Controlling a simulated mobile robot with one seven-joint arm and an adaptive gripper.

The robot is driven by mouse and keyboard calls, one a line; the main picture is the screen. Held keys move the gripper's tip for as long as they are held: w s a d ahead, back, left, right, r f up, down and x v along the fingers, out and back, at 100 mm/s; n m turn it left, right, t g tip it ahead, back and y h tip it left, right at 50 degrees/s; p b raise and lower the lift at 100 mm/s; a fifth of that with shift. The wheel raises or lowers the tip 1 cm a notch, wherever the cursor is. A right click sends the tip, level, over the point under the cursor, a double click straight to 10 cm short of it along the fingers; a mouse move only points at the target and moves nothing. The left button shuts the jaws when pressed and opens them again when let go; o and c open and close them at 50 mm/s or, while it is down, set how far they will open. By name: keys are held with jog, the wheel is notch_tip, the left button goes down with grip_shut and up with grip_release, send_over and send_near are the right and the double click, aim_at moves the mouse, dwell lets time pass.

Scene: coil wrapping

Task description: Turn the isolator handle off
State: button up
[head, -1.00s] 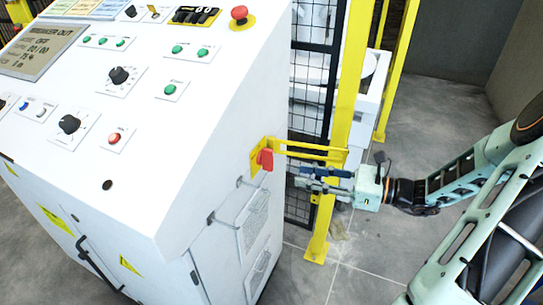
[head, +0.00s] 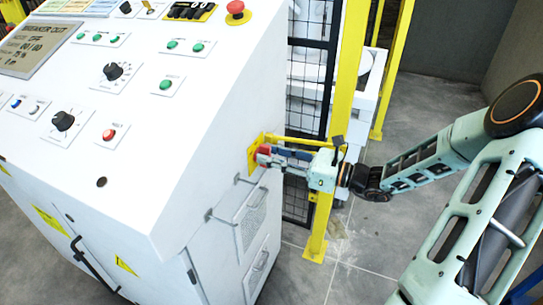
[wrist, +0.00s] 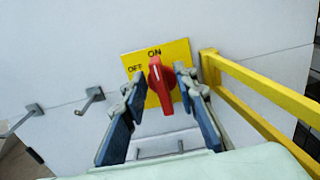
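The isolator handle (wrist: 160,84) is a red knob on a yellow plate (wrist: 180,50) marked ON at the top and OFF at the left. Its white line runs near vertical, with the upper end towards ON. My gripper (wrist: 158,88) is open in the wrist view, with one finger on each side of the handle and small gaps beside it. In the head view the handle (head: 264,150) shows on the side of the white cabinet. My gripper (head: 268,155) reaches it from the right and partly hides it.
A yellow guard bar (wrist: 265,95) sticks out just right of the plate. Metal hooks (wrist: 92,97) stand out from the cabinet wall on the left. A yellow post (head: 342,100) and black mesh fence stand close behind my gripper in the head view.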

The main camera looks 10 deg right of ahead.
jog(key=shift+c, duration=0.7)
grip_shut()
jog(key=shift+n, duration=0.3)
jog(key=n+b, duration=0.3)
jog(key=n, duration=0.2)
jog(key=f+n+b, duration=0.1)
jog(key=n+b, duration=0.2)
jog(key=n, duration=0.3)
jog(key=s+n+b, duration=0.1)
jog(key=n+b, duration=0.2)
jog(key=n, duration=0.3)
jog(key=shift+a+f, duration=0.15)
jog(key=shift+a, duration=0.15)
jog(key=shift+n+b, duration=0.3)
